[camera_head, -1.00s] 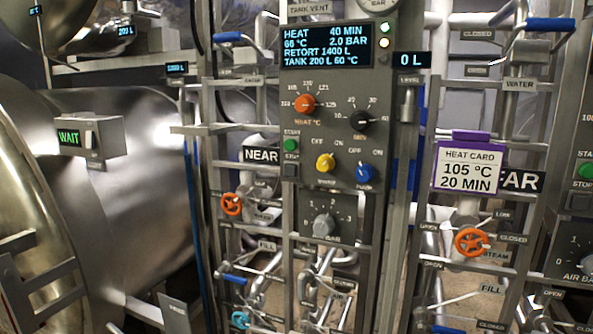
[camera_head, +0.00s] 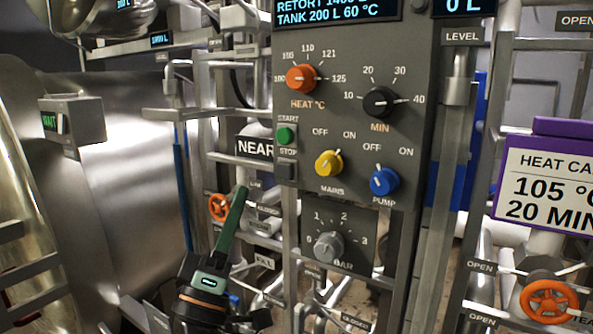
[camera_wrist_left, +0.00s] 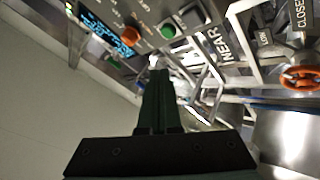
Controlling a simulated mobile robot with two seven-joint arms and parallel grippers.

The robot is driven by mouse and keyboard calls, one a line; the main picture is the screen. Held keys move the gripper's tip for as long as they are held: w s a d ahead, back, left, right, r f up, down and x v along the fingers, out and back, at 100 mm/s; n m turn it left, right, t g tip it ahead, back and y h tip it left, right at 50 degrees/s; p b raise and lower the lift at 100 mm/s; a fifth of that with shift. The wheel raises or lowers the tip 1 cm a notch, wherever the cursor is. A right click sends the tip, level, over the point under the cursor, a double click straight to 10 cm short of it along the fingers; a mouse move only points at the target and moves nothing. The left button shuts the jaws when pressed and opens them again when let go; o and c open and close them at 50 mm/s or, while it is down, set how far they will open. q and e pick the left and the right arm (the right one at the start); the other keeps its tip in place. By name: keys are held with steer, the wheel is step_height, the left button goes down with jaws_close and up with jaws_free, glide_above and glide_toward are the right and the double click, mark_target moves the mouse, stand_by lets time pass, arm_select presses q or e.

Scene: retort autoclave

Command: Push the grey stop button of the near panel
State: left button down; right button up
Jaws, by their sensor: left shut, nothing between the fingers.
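The near panel (camera_head: 255,95) is grey and fills the middle of the head view. Its grey stop button (camera_head: 286,171) is a square block at the lower left, under the green start button (camera_head: 285,135) and beside the NEAR label (camera_head: 254,147). In the left wrist view the stop button (camera_wrist_left: 194,14) shows at the top, next to the green button (camera_wrist_left: 168,31). My left gripper (camera_head: 243,190) is shut and empty, pointing up, below and left of the stop button and apart from it in the picture. Its fingers show in the left wrist view (camera_wrist_left: 158,74). My right gripper is not in view.
Right of the buttons are the yellow mains knob (camera_head: 328,164) and the blue pump knob (camera_head: 383,182). The grey bar knob (camera_head: 328,246) is below. Pipes and an orange valve wheel (camera_head: 219,207) stand behind my gripper. A purple-edged heat card (camera_head: 548,185) is at right.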

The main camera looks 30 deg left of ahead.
mark_target(285, 171)
arm_select(q)
steer(key=shift+s+a+r, duration=0.1)
steer(key=shift+r, duration=0.2)
steer(key=w+b, duration=0.1)
steer(key=w, duration=0.7)
steer(key=shift+w+d, duration=0.35)
steer(key=shift+w, duration=0.05)
stand_by(1.9)
steer(key=shift+w, duration=0.4)
